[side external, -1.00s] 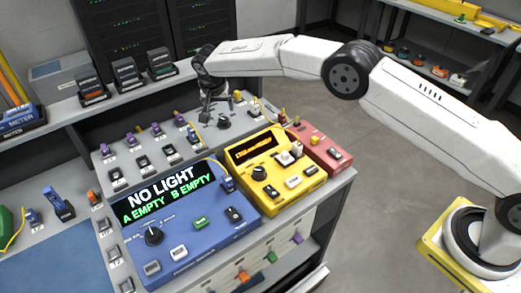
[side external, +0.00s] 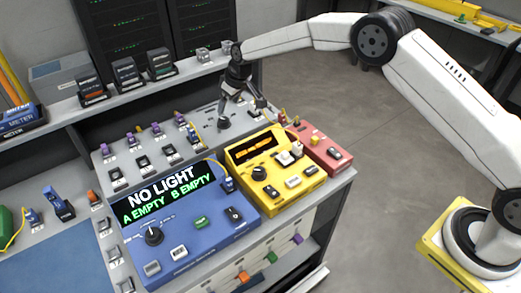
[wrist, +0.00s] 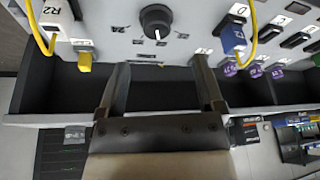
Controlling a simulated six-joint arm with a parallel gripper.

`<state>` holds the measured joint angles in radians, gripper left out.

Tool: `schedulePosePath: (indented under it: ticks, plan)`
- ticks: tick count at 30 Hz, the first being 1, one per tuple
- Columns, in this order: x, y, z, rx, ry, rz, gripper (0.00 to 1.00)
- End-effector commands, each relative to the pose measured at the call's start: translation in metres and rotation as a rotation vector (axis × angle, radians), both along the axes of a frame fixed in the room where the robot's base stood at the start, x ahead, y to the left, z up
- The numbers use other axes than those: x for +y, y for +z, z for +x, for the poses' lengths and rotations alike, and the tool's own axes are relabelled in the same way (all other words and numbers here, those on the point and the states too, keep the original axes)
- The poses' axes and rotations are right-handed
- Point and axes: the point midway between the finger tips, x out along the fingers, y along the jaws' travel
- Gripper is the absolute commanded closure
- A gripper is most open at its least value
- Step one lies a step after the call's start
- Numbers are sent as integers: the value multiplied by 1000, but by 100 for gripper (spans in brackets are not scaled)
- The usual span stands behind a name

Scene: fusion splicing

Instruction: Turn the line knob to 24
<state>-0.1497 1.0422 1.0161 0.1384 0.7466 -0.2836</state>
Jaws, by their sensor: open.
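The black round knob (wrist: 156,19) sits on the grey sloped panel, near the top of the wrist view. Its white pointer mark faces the bottom of that view, and small number labels, too small to read surely, surround it. A dark knob (side external: 224,122) on the upper panel in the side external view appears to be the same one. My gripper (wrist: 161,66) is open and empty. Its two fingers are spread wide, and in the wrist view the knob lies beyond their tips, apart from them. In the side external view my gripper (side external: 241,101) hangs over the panel's back right part.
A blue splicer-like unit (side external: 190,235) with a "NO LIGHT" display stands in front. A yellow unit (side external: 300,195) and a red unit (side external: 325,150) stand beside it. Yellow cables (wrist: 252,25) and plugs flank the knob.

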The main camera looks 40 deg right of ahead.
Motion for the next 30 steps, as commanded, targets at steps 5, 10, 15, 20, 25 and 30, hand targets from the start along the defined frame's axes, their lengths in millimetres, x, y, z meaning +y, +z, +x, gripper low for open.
schedulePosePath:
  ticks: [5, 10, 15, 20, 25, 30]
  plan:
    - [-6, 2, 0, -35, 96, -5, 13]
    - [-7, 2, 0, -48, 130, -7, 13]
    - [-7, 2, 0, -48, 132, -7, 13]
    - [-6, -2, 1, -47, 132, -8, 13]
    - [-4, -11, 4, -46, 132, -8, 13]
    - [-1, -27, 9, -46, 132, -8, 13]
